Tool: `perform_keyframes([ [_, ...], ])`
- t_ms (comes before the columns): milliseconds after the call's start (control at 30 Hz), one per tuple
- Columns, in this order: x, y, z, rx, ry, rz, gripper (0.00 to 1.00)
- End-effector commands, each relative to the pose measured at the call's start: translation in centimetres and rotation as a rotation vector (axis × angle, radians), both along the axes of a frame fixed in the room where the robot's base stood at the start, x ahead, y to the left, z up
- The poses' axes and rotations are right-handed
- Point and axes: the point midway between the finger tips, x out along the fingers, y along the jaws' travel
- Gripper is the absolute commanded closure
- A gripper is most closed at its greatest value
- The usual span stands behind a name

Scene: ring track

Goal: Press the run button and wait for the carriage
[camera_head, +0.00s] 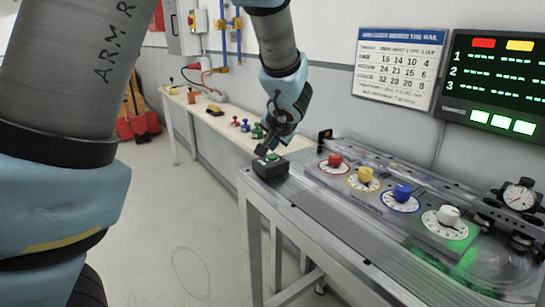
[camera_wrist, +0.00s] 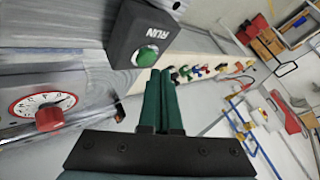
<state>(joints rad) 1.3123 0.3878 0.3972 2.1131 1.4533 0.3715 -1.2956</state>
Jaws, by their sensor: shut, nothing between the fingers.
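The run button is a green round button (camera_wrist: 147,56) on a dark box (camera_wrist: 138,27) marked RUN. In the head view the box (camera_head: 271,169) sits at the near left corner of the grey metal track table. My gripper (camera_head: 262,150) is right above the box, fingers pointing down. In the wrist view my gripper (camera_wrist: 158,75) is shut and empty, its tips beside the lower edge of the green button. I cannot tell whether they touch it. I cannot make out a carriage for certain; the track's right end is blurred.
Red (camera_head: 335,160), yellow (camera_head: 365,174), blue (camera_head: 402,193) and white (camera_head: 448,215) knobs on dials line the track. A gauge (camera_head: 520,195) stands at the right. A green-lit board (camera_head: 497,85) and a wall chart (camera_head: 398,65) hang behind. A pale bench (camera_head: 215,115) with small coloured items runs behind left.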

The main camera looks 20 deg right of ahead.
Motion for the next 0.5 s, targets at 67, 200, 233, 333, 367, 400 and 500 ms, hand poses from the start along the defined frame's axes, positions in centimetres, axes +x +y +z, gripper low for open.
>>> perform_keyframes([
  [67,0.0,0.0,-0.14,0.0,0.0,0.0,1.0],
  [200,0.01,-0.01,-0.53,0.0,0.0,0.0,1.0],
  [233,0.01,-0.01,-0.63,0.0,0.0,0.0,1.0],
  [333,0.0,-0.01,-0.88,0.0,0.0,0.0,1.0],
  [367,0.01,-0.01,-0.92,0.0,0.0,0.0,1.0],
  [400,0.0,-0.01,-0.94,0.0,0.0,0.0,1.0],
  [500,0.0,0.0,-0.87,0.0,0.0,0.0,1.0],
])
